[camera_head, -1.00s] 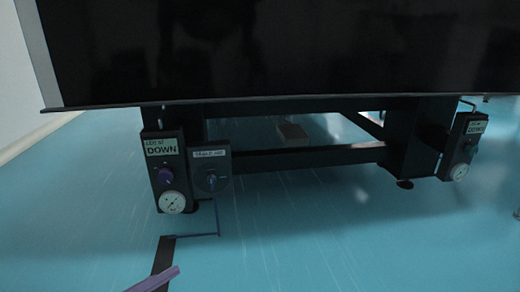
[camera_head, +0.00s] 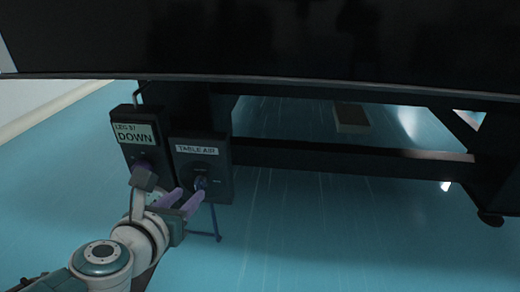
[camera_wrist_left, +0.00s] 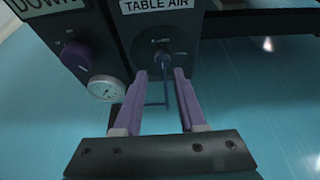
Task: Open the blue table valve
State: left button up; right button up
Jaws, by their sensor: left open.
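The blue table valve (camera_head: 200,182) is a small blue knob on a dark box (camera_head: 215,153) labelled "TABLE AIR", fixed to the table's leg. In the left wrist view the valve (camera_wrist_left: 164,60) sits on the box face, just beyond the fingertips. My left gripper (camera_head: 184,199) has purple fingers and is open, in front of the lower part of the box. In the left wrist view the left gripper (camera_wrist_left: 161,76) has one finger on each side of the valve's line, and no grip on it shows. My right gripper is not in view.
Left of the valve box is a "DOWN" control box (camera_head: 133,140) with a purple knob (camera_wrist_left: 76,55) and a round gauge (camera_wrist_left: 106,88). The black tabletop (camera_head: 270,40) overhangs above. A brown block (camera_head: 351,118) lies under the table.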

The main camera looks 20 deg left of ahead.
aim_at(196, 189)
pick_arm(q)
jog(key=b+x, duration=0.1)
jog(key=x, duration=0.3)
jog(key=shift+w+d+r, duration=0.1)
jog(key=shift+d+r, duration=0.05)
jog(key=shift+d, duration=0.05)
grip_shut()
dwell(0.4)
